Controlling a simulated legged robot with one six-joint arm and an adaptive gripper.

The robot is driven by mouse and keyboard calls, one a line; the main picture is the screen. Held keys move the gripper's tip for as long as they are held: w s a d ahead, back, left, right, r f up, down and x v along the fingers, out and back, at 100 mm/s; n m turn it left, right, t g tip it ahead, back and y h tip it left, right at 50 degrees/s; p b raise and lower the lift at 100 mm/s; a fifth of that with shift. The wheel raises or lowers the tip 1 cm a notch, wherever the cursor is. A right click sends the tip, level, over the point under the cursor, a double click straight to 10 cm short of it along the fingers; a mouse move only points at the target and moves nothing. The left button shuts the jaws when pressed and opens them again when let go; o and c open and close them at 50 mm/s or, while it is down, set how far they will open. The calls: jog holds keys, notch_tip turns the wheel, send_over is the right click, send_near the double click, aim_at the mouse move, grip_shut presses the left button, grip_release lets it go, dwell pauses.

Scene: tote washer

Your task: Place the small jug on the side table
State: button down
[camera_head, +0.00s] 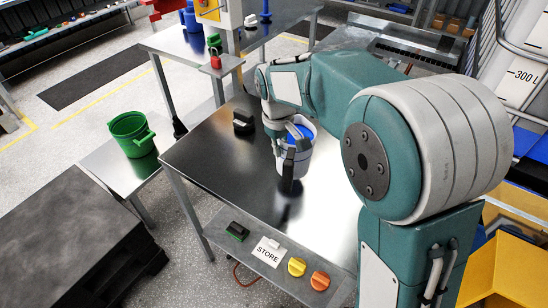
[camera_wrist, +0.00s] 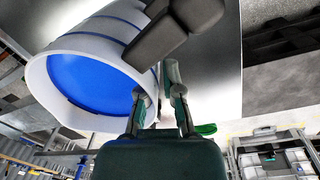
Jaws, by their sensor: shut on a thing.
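A grey-white jug with a blue inside (camera_head: 302,148) is held over the large metal table (camera_head: 225,155). It fills the upper left of the wrist view (camera_wrist: 85,85), its mouth facing the camera. A finger hides part of the jug. I cannot tell whether the jug's base touches the metal. A lower, smaller table (camera_head: 108,155) stands left of the large one, with a green two-handled tub (camera_head: 128,137) on it.
A black block (camera_head: 243,121) sits at the large table's far left. A front ledge holds a STORE label (camera_head: 268,251), a green-black item (camera_head: 237,231), a yellow disc (camera_head: 297,267) and an orange disc (camera_head: 320,281). A dark platform (camera_head: 65,240) stands at lower left.

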jog(key=shift+w+f, duration=0.1)
jog(key=shift+f, duration=0.05)
jog(key=f, duration=0.2)
jog(key=a+f, duration=0.1)
jog(key=f, duration=0.1)
jog(key=shift+w+a, duration=0.2)
jog(key=c, duration=0.8)
grip_release()
jog(key=shift+d+f, duration=0.1)
jog(key=shift+f, duration=0.05)
notch_tip(320, 180, up, 12)
jog(key=a, duration=0.1)
jog(key=shift+m+t+y, duration=0.3)
jog(key=shift+m+t, duration=0.1)
jog(key=shift+m, duration=0.3)
jog(key=s+d+r, duration=0.1)
jog(key=s+d, duration=0.1)
jog(key=s+d+r, duration=0.2)
jog(key=shift+r, duration=0.1)
jog(key=s+d+m+t, duration=0.2)
jog(key=s+d, duration=0.3)
jog(key=s, duration=0.5)
jog(key=s+d+f+m+t, duration=0.1)
jog(key=s+d+m+t, duration=0.1)
jog(key=s+d, duration=0.4)
jog(key=s+m, duration=0.1)
jog(key=s, duration=0.2)
jog(key=shift+s+d+f+m, duration=0.2)
jog(key=shift+s+f+m, duration=0.05)
jog(key=shift+s+m, duration=0.15)
